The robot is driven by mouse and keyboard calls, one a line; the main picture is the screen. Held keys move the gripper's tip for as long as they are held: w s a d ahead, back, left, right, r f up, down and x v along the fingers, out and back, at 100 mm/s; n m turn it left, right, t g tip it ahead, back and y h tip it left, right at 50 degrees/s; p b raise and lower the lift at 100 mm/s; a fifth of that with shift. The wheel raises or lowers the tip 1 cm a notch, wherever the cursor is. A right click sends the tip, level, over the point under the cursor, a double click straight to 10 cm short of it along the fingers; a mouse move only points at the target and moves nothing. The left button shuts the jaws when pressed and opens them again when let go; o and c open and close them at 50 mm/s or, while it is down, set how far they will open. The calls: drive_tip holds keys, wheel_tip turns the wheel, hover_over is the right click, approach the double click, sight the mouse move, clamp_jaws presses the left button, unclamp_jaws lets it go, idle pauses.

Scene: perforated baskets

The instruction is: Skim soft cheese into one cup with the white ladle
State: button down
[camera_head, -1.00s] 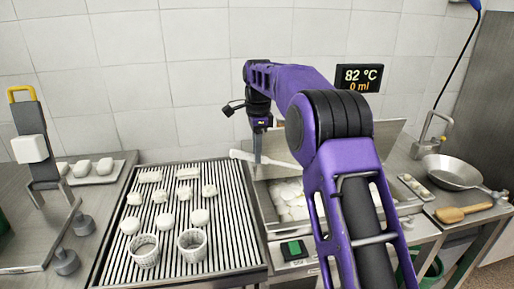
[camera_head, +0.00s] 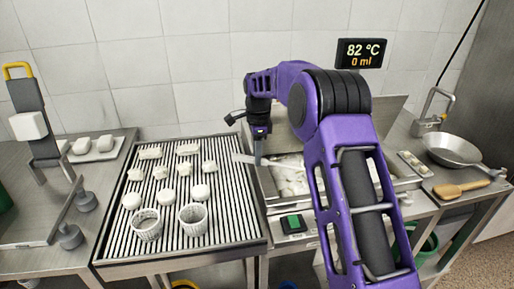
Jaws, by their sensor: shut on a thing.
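My gripper (camera_head: 258,158) points down over the left side of the steel vat (camera_head: 265,190). It is shut on the white ladle (camera_head: 243,158), whose pale handle sticks out to the left of the fingers. The ladle's bowl end is hidden behind my arm or in the vat. White soft cheese (camera_head: 290,182) lies in lumps in the vat, partly covered by my arm. Two white perforated cups, a left one (camera_head: 147,226) and a right one (camera_head: 193,220), stand upright at the front of the ribbed draining table. Both look empty.
Several white cheese pieces (camera_head: 160,196) stand in rows on the ribbed draining table (camera_head: 232,228) behind the cups. A display (camera_head: 361,53) reads 82 °C and 0 ml. A press (camera_head: 36,122) stands at left.

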drive_tip(key=shift+f+b, duration=1.05)
drive_tip(key=shift+f, duration=1.15)
drive_tip(key=shift+r, duration=0.1)
wheel_tip(320, 180, up, 3)
drive_tip(key=shift+f+p, duration=0.15)
drive_tip(key=shift+p, duration=1)
wheel_tip(320, 180, up, 12)
drive_tip(key=h, duration=0.2)
drive_tip(key=shift+r, duration=0.25)
drive_tip(key=shift+s, duration=0.1)
